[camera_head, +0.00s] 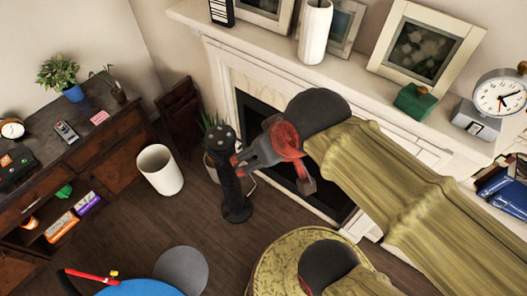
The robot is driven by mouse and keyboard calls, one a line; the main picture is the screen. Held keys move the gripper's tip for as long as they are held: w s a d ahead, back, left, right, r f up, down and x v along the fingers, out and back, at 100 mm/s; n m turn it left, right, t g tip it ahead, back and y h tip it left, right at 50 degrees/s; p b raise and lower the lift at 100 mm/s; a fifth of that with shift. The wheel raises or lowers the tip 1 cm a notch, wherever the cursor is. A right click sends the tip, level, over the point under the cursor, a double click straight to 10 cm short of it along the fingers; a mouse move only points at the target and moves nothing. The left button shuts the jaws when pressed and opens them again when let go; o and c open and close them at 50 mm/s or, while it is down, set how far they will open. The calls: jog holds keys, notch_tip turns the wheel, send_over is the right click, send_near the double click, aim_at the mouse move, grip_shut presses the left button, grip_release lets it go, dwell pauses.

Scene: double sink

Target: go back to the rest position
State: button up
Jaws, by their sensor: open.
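My gripper (270,176), red and dark grey, is in the middle of the view at the end of my arm, whose olive sleeve comes in from the right. Its fingers are spread apart and hold nothing that I can see. It is in front of the fireplace (345,205) in the picture. The finger on the left overlaps or lies close to a black upright post (235,196); I cannot tell whether they touch. No sink is in view.
A white bin (160,170) stands left of the post, beside a dark wooden cabinet (100,150). A round yellowish surface (275,258) is below. A blue round surface (145,291) is at lower left. The mantel (260,45) carries frames, a white vase (315,32) and a clock (499,97).

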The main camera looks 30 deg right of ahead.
notch_tip(320, 180, down, 20)
jog(key=b, duration=1.9)
jog(key=shift+r+b, duration=0.2)
jog(key=shift+b, duration=0.1)
